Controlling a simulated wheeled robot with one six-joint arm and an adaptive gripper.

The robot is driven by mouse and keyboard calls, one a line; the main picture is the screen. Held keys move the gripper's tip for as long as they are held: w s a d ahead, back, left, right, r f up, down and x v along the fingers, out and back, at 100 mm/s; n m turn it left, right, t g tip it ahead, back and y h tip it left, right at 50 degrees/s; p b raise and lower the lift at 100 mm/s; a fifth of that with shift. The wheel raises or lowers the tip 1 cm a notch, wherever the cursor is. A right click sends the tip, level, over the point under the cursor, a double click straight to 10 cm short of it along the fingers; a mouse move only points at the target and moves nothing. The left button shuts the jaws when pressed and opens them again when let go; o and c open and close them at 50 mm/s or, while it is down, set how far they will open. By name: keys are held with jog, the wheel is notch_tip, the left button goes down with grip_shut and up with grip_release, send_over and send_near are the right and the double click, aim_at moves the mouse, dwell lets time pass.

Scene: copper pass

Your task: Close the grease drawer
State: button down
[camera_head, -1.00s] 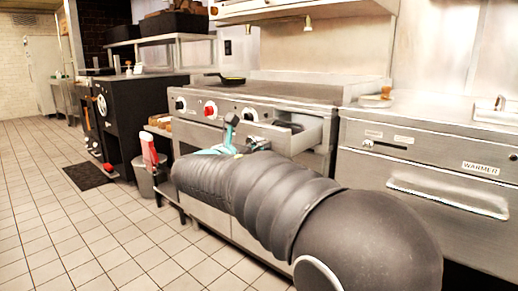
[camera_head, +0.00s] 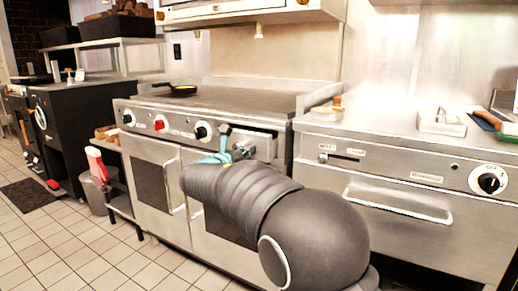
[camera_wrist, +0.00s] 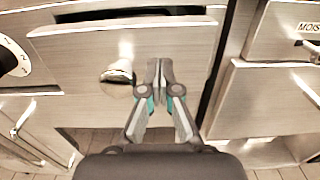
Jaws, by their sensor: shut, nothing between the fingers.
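The grease drawer (camera_head: 264,149) is in the front of the steel range, to the right of its dials. Its metal front also fills much of the wrist view (camera_wrist: 75,62), with a round metal knob (camera_wrist: 118,73) on it. A dark gap shows along the drawer's top edge in the wrist view, so it looks slightly out; the exact amount is hard to tell. My gripper (camera_wrist: 158,68) is shut and empty, its fingertips together at the drawer front just right of the knob. Whether they touch the front I cannot tell. My arm hides the drawer's lower part in the head view.
A warmer unit (camera_head: 410,185) with a long handle stands right of the range. A pan (camera_head: 180,89) sits on the range top. A grey bin (camera_head: 97,195) and a red-and-white item (camera_head: 97,165) are to the left.

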aim_at(257, 145)
jog(key=p+x, duration=0.1)
jog(key=x, duration=0.4)
jog(key=shift+w+r, duration=0.1)
jog(key=shift+d, duration=0.1)
dwell(0.3)
